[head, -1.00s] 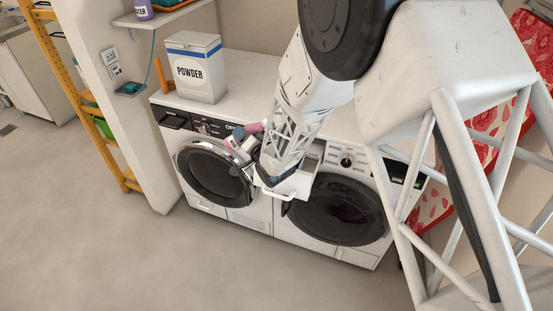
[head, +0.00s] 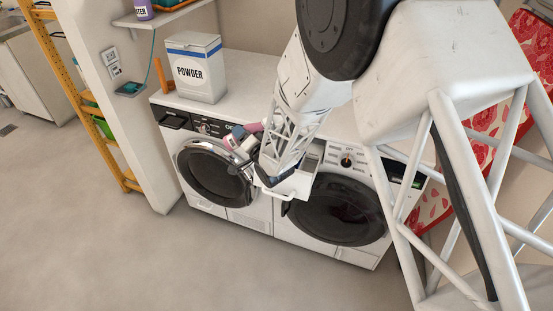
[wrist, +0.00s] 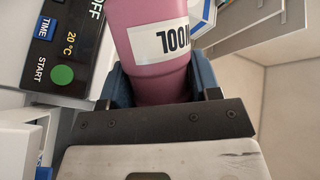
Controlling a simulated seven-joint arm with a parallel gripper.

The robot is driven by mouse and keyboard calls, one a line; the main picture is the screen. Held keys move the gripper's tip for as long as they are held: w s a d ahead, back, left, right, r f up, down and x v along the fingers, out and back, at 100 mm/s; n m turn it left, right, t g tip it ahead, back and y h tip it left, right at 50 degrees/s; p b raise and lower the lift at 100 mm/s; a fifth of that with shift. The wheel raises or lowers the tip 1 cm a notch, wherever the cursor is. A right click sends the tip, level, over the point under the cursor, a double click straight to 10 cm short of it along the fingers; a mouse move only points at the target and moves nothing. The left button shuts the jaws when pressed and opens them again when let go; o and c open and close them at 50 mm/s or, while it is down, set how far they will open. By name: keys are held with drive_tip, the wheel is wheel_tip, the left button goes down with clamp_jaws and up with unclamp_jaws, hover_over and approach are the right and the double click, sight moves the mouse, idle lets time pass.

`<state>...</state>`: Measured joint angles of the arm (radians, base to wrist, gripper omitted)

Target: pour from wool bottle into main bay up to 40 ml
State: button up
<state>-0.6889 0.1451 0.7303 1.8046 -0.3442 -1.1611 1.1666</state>
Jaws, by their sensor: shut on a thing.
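The wool bottle is pink with a white label reading "WOOL"; it fills the top middle of the wrist view (wrist: 150,55). My gripper (wrist: 163,82) is shut on it, with a dark blue finger on each side. In the head view the bottle (head: 253,128) is small and partly hidden by my gripper (head: 243,150), in front of the washer panels. It looks tilted. An open white detergent drawer (head: 293,186) juts from the right machine, partly behind my arm. Its bays, including the main bay, cannot be made out. No liquid stream is visible.
The left machine (head: 212,175) and the right machine (head: 340,210) stand side by side. A POWDER box (head: 196,72) stands on top at the left. A control panel with a green START button (wrist: 62,75) is close to the gripper. The floor in front is clear.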

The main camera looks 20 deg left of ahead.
drive_tip(key=shift+s+a+r+m+y, duration=0.15)
drive_tip(key=shift+m+y, duration=0.25)
drive_tip(key=shift+m, duration=0.5)
idle(2.0)
drive_tip(key=shift+d+m+t, duration=0.2)
drive_tip(key=shift+m+t, duration=0.4)
drive_tip(key=shift+m, duration=0.3)
idle(1.6)
drive_tip(key=shift+a+n+g, duration=0.3)
drive_tip(key=shift+n+g, duration=0.1)
drive_tip(key=shift+n, duration=0.5)
drive_tip(key=shift+d+n+h, duration=0.25)
drive_tip(key=shift+n+h, duration=0.15)
drive_tip(key=shift+n, duration=0.4)
drive_tip(key=shift+g, duration=0.4)
drive_tip(key=shift+w+d+f+n, duration=0.1)
drive_tip(key=shift+w+f+n, duration=0.1)
drive_tip(key=shift+f+n, duration=0.15)
